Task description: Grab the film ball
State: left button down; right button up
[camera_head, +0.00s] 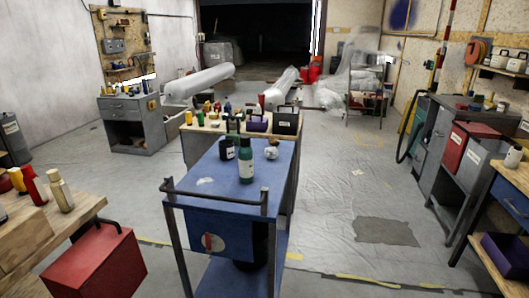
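A small whitish, rounded thing (272,151) sits on the top of the blue cart (221,173), near its far right edge. It looks like a crumpled ball of film, but it is too small to be sure. It stands to the right of a dark green bottle with a pale label (246,160), apart from it. Neither of my grippers shows in the head view.
A second bottle (226,149) stands on the cart, which has a raised handle rail (215,196) at its near end. A cluttered bench (200,146) adjoins its far side. A red toolbox (95,262) is at left. Sheeted floor (335,200) to the right is mostly clear.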

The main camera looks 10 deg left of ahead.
aim_at(272, 152)
jog(key=i+l+u, duration=0.75)
jog(key=l+u, duration=0.15)
jog(key=i+l+u, duration=0.25)
jog(key=l+u, duration=0.25)
jog(key=l, duration=0.25)
jog(key=i+l+u, duration=0.1)
jog(key=l+u, duration=0.35)
jog(key=l, duration=0.25)
jog(key=l+u, duration=0.45)
jog(key=l, duration=0.3)
jog(key=k+l+u, duration=0.15)
jog(key=l+u, duration=0.3)
jog(key=l, duration=0.25)
